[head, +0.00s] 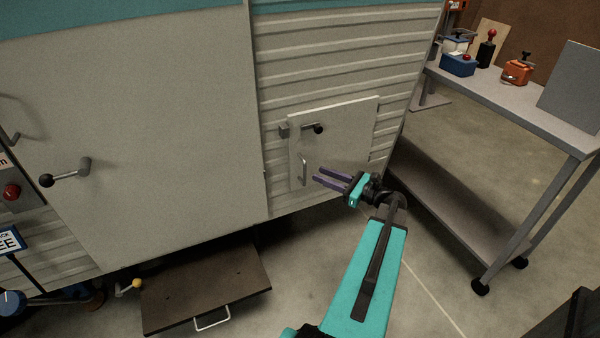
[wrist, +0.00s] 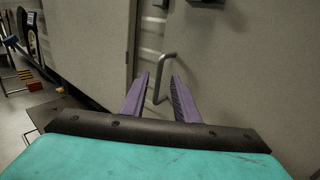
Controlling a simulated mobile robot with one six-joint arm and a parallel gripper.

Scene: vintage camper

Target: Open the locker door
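The locker door (head: 335,142) is a small pale panel low on the camper's ribbed side, and it looks closed. A latch with a black knob (head: 318,129) sits near its top left. A grey bar handle (head: 303,170) stands upright near its lower left edge. My gripper (head: 316,175) has purple fingers and is open, just to the right of the handle in the head view. In the wrist view the bar handle (wrist: 161,80) shows beyond and between the open fingers. I cannot tell whether they touch it. Nothing is held.
The large camper door (head: 140,130) with a black-knobbed handle (head: 62,178) is to the left. A brown step (head: 205,285) juts out below it. A wheeled workbench (head: 520,105) with several small items stands to the right. The floor between is clear.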

